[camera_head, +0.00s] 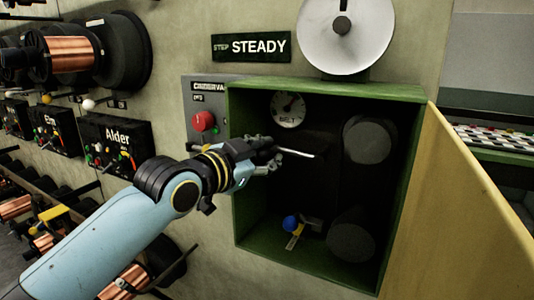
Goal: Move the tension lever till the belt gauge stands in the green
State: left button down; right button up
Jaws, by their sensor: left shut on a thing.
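The belt gauge (288,109) is a round white dial marked BELT on the back wall of the open green cabinet. A dark needle and a small red area show on it; I cannot tell exactly where the needle stands against the colours. My left gripper (277,152) reaches into the cabinet from the left, below the gauge. It is shut on the near end of a thin pale metal rod, seemingly the tension lever (303,154), which points right. The gripper hides that end. My right gripper is not in view.
The green cabinet frame (330,90) surrounds the left gripper, and its yellow door (455,210) hangs open at right. Inside are two dark rollers (367,140) and a blue knob (291,223) low down. A red button (203,121) sits left of the cabinet.

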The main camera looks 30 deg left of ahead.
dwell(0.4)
pick_arm(q)
jog(key=c, duration=1.4)
grip_release()
jog(key=o, duration=0.5)
jog(key=shift+s+r, duration=0.1)
jog(key=shift+s, duration=0.1)
jog(key=shift+c, duration=0.2)
jog(key=shift+w, duration=0.1)
